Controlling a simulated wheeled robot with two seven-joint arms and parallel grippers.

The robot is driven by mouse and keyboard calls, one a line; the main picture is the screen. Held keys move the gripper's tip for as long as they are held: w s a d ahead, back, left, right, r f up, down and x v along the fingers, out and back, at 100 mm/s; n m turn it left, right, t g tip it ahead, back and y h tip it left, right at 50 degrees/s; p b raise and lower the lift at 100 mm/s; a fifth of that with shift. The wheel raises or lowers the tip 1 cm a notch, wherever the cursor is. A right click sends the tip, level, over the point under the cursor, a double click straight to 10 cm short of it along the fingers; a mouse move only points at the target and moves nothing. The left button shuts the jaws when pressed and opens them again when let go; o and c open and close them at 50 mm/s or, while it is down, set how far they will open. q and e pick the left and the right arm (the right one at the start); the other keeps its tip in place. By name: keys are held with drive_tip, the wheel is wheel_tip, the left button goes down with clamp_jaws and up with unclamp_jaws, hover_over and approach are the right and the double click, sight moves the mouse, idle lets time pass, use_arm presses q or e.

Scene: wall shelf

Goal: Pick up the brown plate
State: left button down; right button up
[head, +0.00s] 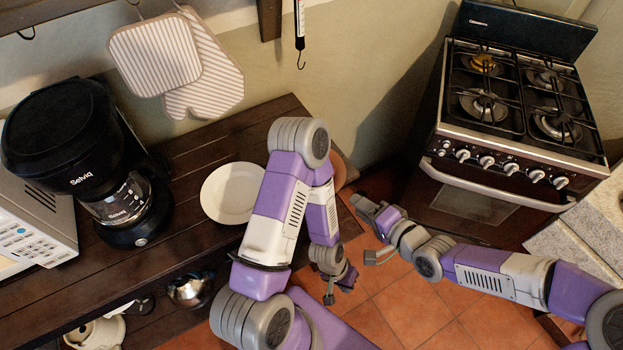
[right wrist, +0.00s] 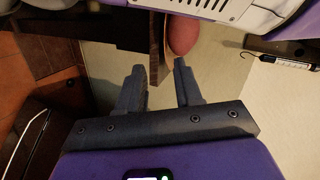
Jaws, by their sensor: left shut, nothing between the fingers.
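The brown plate (head: 338,170) lies at the right end of the dark wooden shelf, mostly hidden behind my left arm in the head view. Its reddish-brown edge (right wrist: 183,33) shows beyond the fingertips in the right wrist view. My right gripper (head: 366,231) is open and empty, off the shelf's right end. In the right wrist view its two fingers (right wrist: 158,78) are apart, with the plate ahead of them and not between them. My left gripper (head: 339,287) is shut and empty, hanging low in front of the shelf, apart from the plate.
A white plate (head: 232,193) lies left of my left arm on the shelf (head: 185,151). A coffee maker (head: 75,150) and a microwave (head: 35,225) stand further left. A stove (head: 515,110) stands at the right. A metal bowl (head: 190,290) is below. Tiled floor is open between shelf and stove.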

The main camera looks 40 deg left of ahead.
sight(339, 180)
drive_tip(key=r+b+x, duration=0.1)
drive_tip(key=b+x, duration=0.2)
drive_tip(key=x, duration=0.4)
drive_tip(key=shift+a+f, duration=0.2)
drive_tip(key=shift+a, duration=0.35)
drive_tip(key=shift+w, duration=0.1)
clamp_jaws()
drive_tip(key=shift+r, duration=0.1)
